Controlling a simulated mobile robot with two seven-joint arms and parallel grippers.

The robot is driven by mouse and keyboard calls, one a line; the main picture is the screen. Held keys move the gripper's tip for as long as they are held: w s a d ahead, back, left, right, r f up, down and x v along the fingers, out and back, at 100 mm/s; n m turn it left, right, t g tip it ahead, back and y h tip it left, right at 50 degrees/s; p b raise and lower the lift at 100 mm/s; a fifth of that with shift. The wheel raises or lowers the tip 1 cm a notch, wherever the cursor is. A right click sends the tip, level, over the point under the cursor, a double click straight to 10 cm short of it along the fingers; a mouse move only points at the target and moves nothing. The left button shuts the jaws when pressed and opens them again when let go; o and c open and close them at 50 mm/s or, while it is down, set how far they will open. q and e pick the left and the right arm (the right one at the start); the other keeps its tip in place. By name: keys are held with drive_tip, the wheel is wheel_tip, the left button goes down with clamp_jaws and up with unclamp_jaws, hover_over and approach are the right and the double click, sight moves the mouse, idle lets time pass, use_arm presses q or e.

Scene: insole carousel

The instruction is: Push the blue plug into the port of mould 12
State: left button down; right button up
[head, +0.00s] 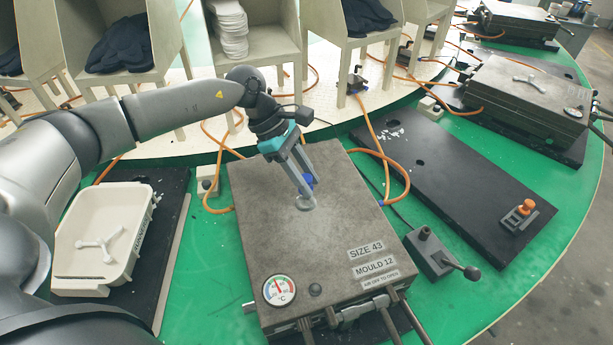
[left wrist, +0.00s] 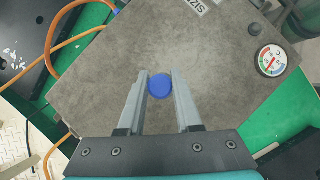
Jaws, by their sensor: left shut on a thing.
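Mould 12 (head: 250,225) is a closed grey block with "SIZE 43" and "MOULD 12" labels; its top also fills much of the left wrist view (left wrist: 110,55). My left gripper (head: 307,190) points down at the middle of the mould's top and is shut on the blue plug (head: 309,180). In the left wrist view the round blue plug (left wrist: 160,86) sits between the two fingertips. My right gripper is not in view.
A dial gauge (head: 279,290) sits at the mould's front corner. A lever box (head: 436,255) stands to its right. Orange hoses (head: 372,135) loop behind.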

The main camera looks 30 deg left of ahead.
use_arm(q)
drive_tip(key=shift+f+b, duration=1.8)
drive_tip(key=shift+f, duration=0.35)
drive_tip(key=c, duration=0.5)
unclamp_jaws()
drive_tip(key=v, duration=1.5)
drive_tip(key=shift+r+p, duration=0.15)
drive_tip(key=shift+p, duration=0.2)
